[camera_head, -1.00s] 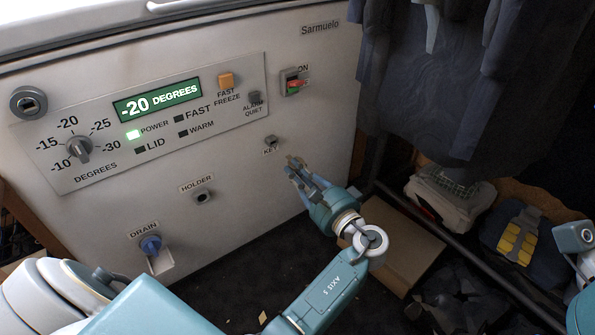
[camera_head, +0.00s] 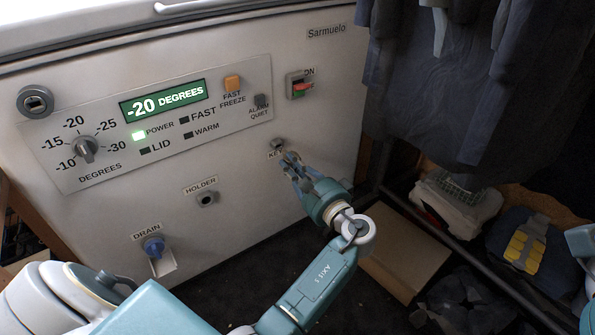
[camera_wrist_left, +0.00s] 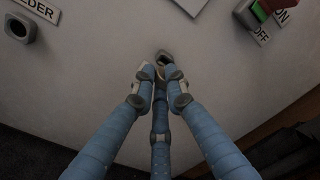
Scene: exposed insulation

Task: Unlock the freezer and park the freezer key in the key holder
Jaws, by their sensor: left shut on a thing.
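The freezer (camera_head: 300,205) fills the left and middle of the head view. The key holder (camera_head: 207,198), a round socket under the HOLDER label, looks empty. My right gripper is out of view.
The control panel (camera_head: 165,120) reads -20 DEGREES with a green power light. A red-green switch (camera_head: 300,88) and a drain knob (camera_head: 154,247) sit on the freezer front. Dark clothes (camera_head: 440,80) hang at right. A cardboard piece (camera_head: 400,250) lies on the floor.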

